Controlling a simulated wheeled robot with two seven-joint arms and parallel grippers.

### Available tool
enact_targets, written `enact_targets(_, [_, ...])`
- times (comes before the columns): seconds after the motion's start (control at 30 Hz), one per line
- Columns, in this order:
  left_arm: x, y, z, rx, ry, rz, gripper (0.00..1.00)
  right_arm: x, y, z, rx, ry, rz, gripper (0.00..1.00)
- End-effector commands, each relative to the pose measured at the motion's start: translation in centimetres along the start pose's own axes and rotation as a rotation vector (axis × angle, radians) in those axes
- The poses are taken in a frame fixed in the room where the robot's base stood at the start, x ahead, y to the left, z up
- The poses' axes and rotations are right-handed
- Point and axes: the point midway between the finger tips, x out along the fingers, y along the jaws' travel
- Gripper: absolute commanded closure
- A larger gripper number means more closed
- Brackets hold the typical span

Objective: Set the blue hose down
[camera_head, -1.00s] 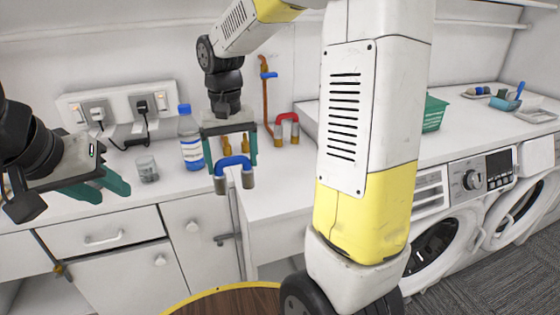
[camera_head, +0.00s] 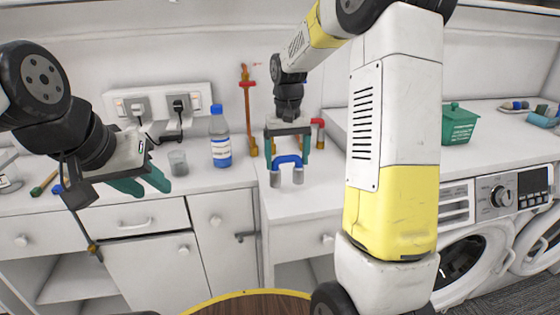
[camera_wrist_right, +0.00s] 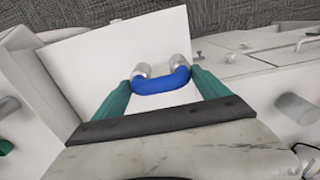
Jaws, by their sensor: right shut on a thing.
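The blue hose (camera_head: 287,160) is a short U-shaped bend with silver ends pointing down. My right gripper (camera_head: 287,155) is shut on it from above, with teal fingers on either side. In the right wrist view the blue hose (camera_wrist_right: 162,83) sits between the fingertips (camera_wrist_right: 163,77), over a white surface. It appears over the white counter (camera_head: 295,205); I cannot tell whether its ends touch. My left gripper (camera_head: 150,186) is open and empty at the left, in front of the counter.
An orange pipe (camera_head: 248,115) rises behind. A red hose (camera_head: 318,124) is just behind my right gripper. A green container (camera_head: 459,124) stands further right. The counter in front of the hose is clear.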

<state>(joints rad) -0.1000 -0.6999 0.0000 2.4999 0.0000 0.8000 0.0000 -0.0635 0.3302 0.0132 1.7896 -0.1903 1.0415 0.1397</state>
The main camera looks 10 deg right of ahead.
Motion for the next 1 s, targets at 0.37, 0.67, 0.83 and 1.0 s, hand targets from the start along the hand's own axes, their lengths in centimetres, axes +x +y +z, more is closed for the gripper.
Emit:
enact_targets(0.37, [0.0, 0.0, 0.0, 0.0, 0.0, 0.0, 0.64, 2.9, 1.1, -1.1, -0.001, -0.004, 0.0, 0.59])
enact_targets(0.67, [0.0, 0.0, 0.0, 0.0, 0.0, 0.0, 0.64, 3.7, 1.0, -1.2, 0.0, 0.001, 0.0, 0.59])
enact_targets(0.83, [0.0, 0.0, 0.0, 0.0, 0.0, 0.0, 0.64, 4.0, 1.0, -1.2, 0.0, -0.001, 0.0, 0.09])
enact_targets(1.0, [0.0, 0.0, 0.0, 0.0, 0.0, 0.0, 0.64, 4.0, 1.0, -1.2, 0.0, -0.001, 0.0, 0.0])
